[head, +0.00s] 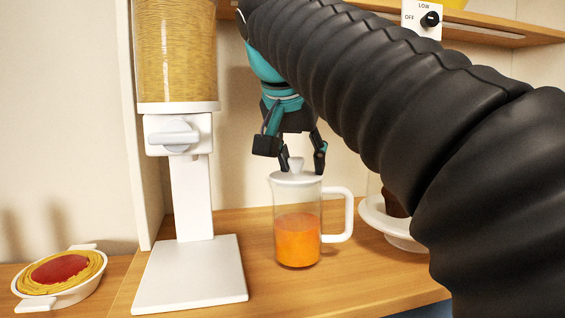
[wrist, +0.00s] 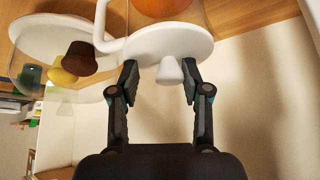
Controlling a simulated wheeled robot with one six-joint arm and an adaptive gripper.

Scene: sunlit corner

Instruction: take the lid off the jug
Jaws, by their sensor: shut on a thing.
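The clear jug (head: 297,215) with a white handle (head: 343,212) stands upright on the wooden counter, with orange liquid in its lower part. Its white lid (head: 296,179) sits at the top of the jug, and I see no clear gap below it. The lid also shows in the wrist view (wrist: 150,45), with its knob (wrist: 169,72) between my fingers. My gripper (head: 302,163) comes down from above and is shut on the lid's knob. The wrist view also shows my gripper (wrist: 160,78).
A white dispenser (head: 190,195) with a pasta-filled container stands left of the jug. A white dish (head: 75,294) with red and yellow food is at far left. A white cake stand (head: 383,222) is on the right, partly hidden by my arm. A shelf (head: 490,25) runs above.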

